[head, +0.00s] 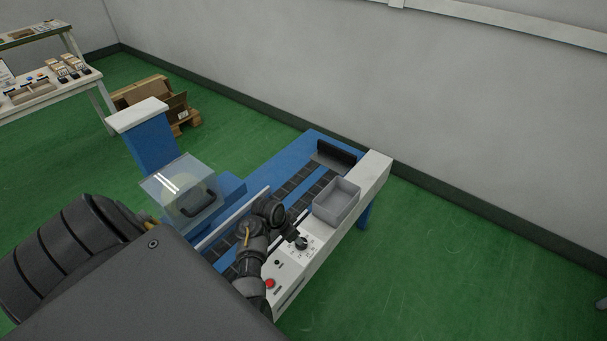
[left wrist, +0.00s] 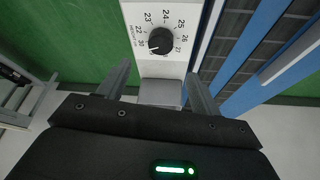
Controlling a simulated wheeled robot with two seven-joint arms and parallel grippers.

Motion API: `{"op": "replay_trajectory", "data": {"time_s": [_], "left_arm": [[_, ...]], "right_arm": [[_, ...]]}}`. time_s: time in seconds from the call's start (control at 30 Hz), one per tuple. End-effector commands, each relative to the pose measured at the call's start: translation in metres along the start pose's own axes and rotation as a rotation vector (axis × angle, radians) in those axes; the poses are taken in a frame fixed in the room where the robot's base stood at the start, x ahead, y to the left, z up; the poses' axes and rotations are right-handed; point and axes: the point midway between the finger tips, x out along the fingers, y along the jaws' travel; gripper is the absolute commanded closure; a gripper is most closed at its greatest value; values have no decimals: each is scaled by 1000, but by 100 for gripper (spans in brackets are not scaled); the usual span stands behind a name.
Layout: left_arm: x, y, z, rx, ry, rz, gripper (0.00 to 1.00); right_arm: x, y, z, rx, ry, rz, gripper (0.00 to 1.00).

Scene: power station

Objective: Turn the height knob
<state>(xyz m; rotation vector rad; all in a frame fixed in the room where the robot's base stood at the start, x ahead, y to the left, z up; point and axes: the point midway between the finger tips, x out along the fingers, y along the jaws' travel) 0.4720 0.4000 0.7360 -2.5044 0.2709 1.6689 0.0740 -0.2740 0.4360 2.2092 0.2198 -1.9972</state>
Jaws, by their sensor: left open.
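The height knob (left wrist: 160,41) is a round black knob with a white pointer mark, on a white panel with a numbered scale around it. In the left wrist view its mark points to the lower left. It also shows in the head view as a small dark knob (head: 301,243) on the machine's white panel (head: 290,262). My left gripper (left wrist: 158,72) is open, its two fingers spread below the knob in the wrist view and not around it. In the head view the left gripper (head: 297,233) is just beside the knob. My right gripper is not in view.
A grey bin (head: 337,202) stands on the panel beyond the knob. A red button (head: 269,283) is on the near part. The blue machine (head: 318,143) has a dark conveyor and a clear guard (head: 180,190).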

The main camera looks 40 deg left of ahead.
Motion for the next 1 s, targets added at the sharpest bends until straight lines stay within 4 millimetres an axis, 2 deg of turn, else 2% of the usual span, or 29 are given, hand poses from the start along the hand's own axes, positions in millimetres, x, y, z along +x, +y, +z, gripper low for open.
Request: {"op": "replay_trajectory", "data": {"time_s": [0.03,0.1,0.2,0.27,0.53,0.7,1.0], "left_arm": [[6,0,1,1,-2,1,35],[15,0,1,2,-2,2,35],[34,0,2,1,-4,2,35],[46,0,2,2,-4,2,35],[90,0,1,0,-2,1,35],[102,0,0,-1,-1,0,35],[105,0,1,0,-2,-1,35]], "right_arm": [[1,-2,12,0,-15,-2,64],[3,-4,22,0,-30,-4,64],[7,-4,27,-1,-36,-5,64],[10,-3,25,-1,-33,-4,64],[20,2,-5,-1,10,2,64],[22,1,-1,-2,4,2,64],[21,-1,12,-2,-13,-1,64]]}}
